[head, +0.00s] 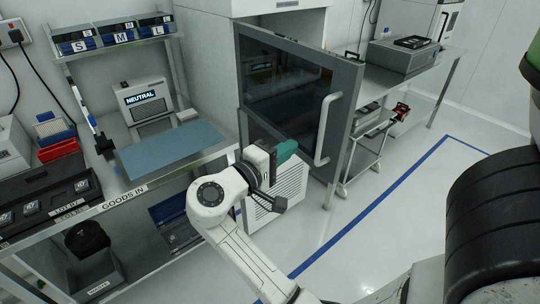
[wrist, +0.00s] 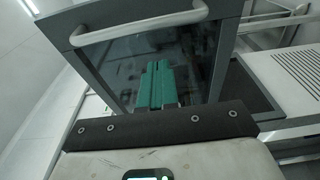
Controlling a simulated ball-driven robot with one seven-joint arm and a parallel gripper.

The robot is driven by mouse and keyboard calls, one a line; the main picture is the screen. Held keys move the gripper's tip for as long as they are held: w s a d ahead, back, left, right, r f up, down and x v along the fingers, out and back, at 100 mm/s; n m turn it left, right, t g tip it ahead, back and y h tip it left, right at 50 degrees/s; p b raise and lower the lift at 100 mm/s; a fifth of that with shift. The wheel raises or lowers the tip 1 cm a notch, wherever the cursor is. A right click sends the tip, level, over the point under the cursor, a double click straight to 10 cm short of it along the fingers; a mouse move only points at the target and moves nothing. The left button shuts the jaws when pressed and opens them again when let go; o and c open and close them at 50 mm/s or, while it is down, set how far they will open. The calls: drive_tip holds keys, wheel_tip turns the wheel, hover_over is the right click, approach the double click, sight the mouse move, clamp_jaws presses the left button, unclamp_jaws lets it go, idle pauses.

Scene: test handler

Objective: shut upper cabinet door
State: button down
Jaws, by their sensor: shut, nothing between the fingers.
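The upper cabinet door (head: 293,84) is a dark glass panel in a grey frame with a pale bar handle (head: 327,130). It stands open, swung out from the white cabinet. My gripper (head: 287,151), with green fingers, is in front of the lower part of the door, left of the handle. In the wrist view the green fingers (wrist: 155,86) are together and empty, with the door glass (wrist: 125,75) behind them and the handle (wrist: 140,26) across the top. I cannot tell whether the fingers touch the glass.
The goods-in bench (head: 172,148) with a blue mat stands at the left. A white vented lower unit (head: 277,195) is below the door. A steel bench (head: 418,72) and a small cart (head: 366,146) are behind at the right.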

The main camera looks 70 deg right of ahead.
drive_tip(key=shift+s+d+p, duration=0.15)
drive_tip(key=shift+s+d, duration=0.1)
drive_tip(key=shift+s, duration=0.4)
drive_tip(key=shift+s+d+p, duration=0.2)
drive_tip(key=shift+s+d, duration=0.05)
drive_tip(key=shift+s, duration=0.35)
drive_tip(key=shift+s+d+p, duration=0.15)
drive_tip(key=shift+s+d, duration=0.1)
drive_tip(key=shift+s, duration=0.4)
drive_tip(key=shift+s, duration=0.1)
